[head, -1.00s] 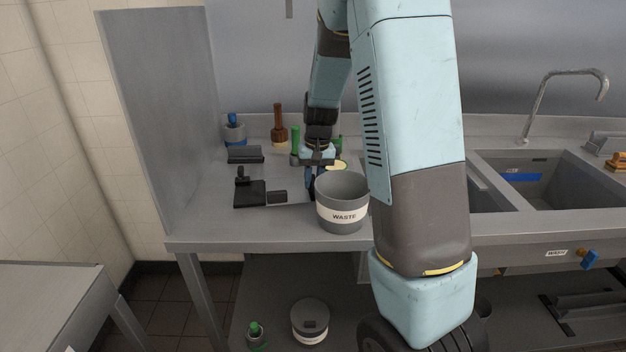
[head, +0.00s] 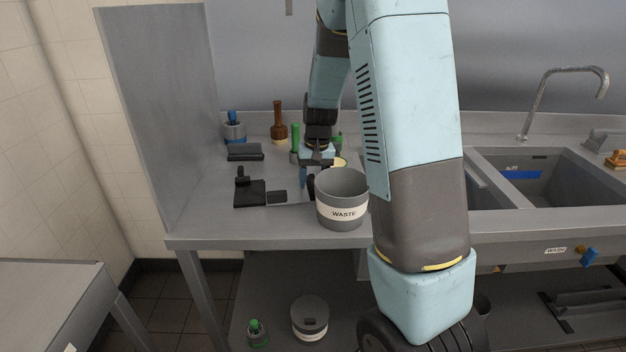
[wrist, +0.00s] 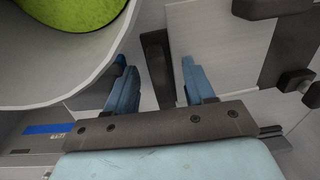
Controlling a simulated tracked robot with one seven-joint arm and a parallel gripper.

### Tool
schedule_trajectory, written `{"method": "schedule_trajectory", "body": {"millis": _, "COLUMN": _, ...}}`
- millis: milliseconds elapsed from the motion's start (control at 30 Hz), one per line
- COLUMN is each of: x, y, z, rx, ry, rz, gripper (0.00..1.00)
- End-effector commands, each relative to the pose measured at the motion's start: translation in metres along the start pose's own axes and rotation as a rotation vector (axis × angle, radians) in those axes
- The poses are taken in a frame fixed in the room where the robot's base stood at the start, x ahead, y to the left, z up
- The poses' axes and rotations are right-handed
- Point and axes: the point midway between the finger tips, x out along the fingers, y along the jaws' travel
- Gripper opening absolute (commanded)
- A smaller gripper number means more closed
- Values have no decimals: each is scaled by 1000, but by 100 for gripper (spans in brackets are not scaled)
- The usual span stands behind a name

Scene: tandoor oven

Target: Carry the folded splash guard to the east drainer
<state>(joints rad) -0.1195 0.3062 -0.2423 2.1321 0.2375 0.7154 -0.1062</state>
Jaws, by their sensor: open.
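My gripper (head: 306,182) is low over the counter, just behind and left of the waste bin. In the wrist view its two blue fingers (wrist: 158,88) are apart, with a dark upright bar (wrist: 157,60) seen between them and nothing clearly gripped. A flat light-grey panel (wrist: 215,40) lies beside the bar, partly behind the right finger. It may be the folded splash guard, but I cannot tell for certain. In the head view this spot is mostly hidden by the bin and my arm. I cannot make out which surface is the east drainer.
The grey waste bin (head: 342,212) stands close to my gripper; the wrist view shows green inside it (wrist: 75,12). Dark fixtures (head: 250,194) lie left on the counter. A green bottle (head: 295,138) and brown mill (head: 279,120) stand behind. The sink (head: 530,180) is right.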

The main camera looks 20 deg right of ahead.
Motion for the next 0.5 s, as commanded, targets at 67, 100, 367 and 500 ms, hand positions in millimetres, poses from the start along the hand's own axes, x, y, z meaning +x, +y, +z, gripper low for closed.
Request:
{"method": "schedule_trajectory", "body": {"millis": 67, "x": -1, "y": 0, "z": 0, "rx": 0, "ry": 0, "rz": 0, "gripper": 54}}
{"method": "schedule_trajectory", "body": {"millis": 100, "x": -2, "y": 0, "z": 0, "rx": 0, "ry": 0, "rz": 0, "gripper": 54}}
{"method": "schedule_trajectory", "body": {"millis": 367, "x": -38, "y": 0, "z": -1, "rx": -1, "ry": 5, "rz": -2, "gripper": 54}}
{"method": "schedule_trajectory", "body": {"millis": 500, "x": -66, "y": 0, "z": -2, "rx": 0, "ry": 6, "rz": -1, "gripper": 54}}
